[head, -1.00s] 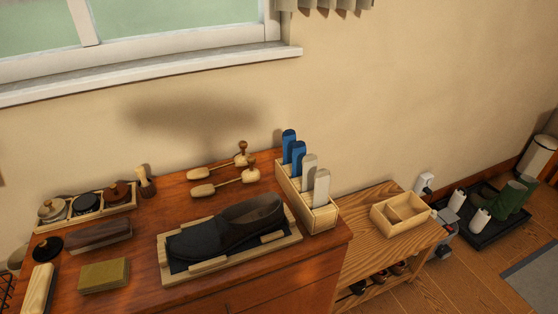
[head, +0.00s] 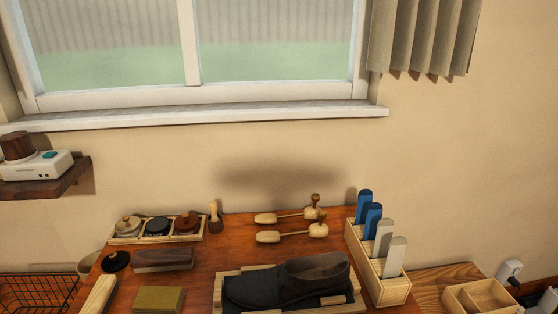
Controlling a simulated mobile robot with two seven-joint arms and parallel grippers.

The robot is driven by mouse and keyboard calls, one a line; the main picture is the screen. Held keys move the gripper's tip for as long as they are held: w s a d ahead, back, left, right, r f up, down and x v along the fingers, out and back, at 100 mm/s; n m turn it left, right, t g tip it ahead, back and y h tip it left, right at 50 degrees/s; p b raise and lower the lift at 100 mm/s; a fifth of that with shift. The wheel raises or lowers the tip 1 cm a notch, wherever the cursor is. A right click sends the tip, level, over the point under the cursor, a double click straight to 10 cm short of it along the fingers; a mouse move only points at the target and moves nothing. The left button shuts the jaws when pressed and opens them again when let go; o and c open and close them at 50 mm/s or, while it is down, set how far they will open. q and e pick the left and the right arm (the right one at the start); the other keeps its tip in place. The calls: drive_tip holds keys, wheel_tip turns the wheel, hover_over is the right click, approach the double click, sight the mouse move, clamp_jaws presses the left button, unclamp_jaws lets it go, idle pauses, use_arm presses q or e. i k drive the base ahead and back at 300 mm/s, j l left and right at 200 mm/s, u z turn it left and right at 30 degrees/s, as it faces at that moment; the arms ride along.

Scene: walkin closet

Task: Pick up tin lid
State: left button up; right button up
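A dark round lid with a small knob (head: 116,261) lies on the wooden dresser top (head: 205,262), left of a dark brush. A light wooden tray (head: 157,238) behind it holds a row of round tins. The left tin (head: 127,225) is beige with a knob on top. The middle tin (head: 157,226) shows a black top with no clear knob. The right tin (head: 187,223) is brown with a knob. Neither of my grippers is in view.
A dark brush (head: 164,260) and an olive block (head: 158,300) lie near the lid. A dark shoe (head: 285,285) sits in a wooden frame at centre. A wire basket (head: 38,293) stands at left.

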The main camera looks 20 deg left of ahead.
sight(116, 260)
drive_tip(key=u, duration=1.6)
